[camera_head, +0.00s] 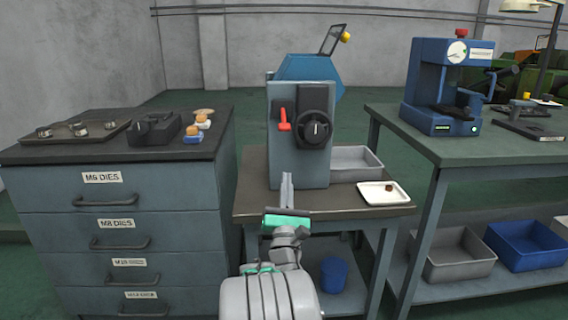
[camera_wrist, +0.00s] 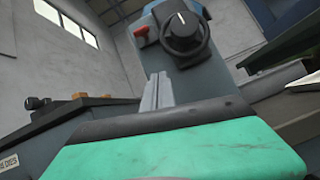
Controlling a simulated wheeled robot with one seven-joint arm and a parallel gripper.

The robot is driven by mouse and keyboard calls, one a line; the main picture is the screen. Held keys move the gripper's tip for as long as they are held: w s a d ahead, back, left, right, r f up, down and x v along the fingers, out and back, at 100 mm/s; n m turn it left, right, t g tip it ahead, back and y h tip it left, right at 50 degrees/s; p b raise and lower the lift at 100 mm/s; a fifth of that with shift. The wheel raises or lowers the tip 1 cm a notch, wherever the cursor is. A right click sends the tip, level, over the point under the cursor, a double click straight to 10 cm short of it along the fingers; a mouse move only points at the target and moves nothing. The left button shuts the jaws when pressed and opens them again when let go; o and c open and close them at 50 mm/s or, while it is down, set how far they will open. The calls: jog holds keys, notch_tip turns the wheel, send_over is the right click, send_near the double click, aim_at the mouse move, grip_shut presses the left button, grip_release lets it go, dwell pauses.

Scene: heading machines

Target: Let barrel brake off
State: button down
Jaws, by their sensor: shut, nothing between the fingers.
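A grey-blue machine (camera_head: 299,163) stands on the middle table. Its front face carries a red lever (camera_head: 284,120) at the left and a black round knob (camera_head: 316,129) with a white mark at the right. Both also show in the wrist view, the red lever (camera_wrist: 141,31) and the knob (camera_wrist: 184,32) near the top. Which part is the barrel brake, I cannot tell from labels. My gripper (camera_head: 287,180) is shut and empty, its fingers upright in front of the machine's lower face, below the lever and apart from it. Its fingers (camera_wrist: 157,90) also show in the wrist view.
A small white tray (camera_head: 371,199) with a brown piece lies right of the machine, a grey bin (camera_head: 355,158) behind it. A drawer cabinet (camera_head: 110,235) with dies stands left. A green-topped bench (camera_head: 480,143) with a blue press (camera_head: 432,90) stands right.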

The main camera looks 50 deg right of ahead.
jog(key=n, duration=0.1)
jog(key=n+t, duration=0.1)
jog(key=a+n+t, duration=0.1)
jog(key=n, duration=0.1)
jog(key=shift+s+f+y, duration=0.15)
jog(key=shift+s+y, duration=0.2)
jog(key=shift+y, duration=0.05)
jog(key=p, duration=0.9)
send_near(284, 118)
jog(key=w+d, duration=0.2)
jog(key=d, duration=0.1)
jog(key=shift+w+r, duration=0.3)
jog(key=shift+w, duration=0.05)
jog(key=shift+r, duration=0.1)
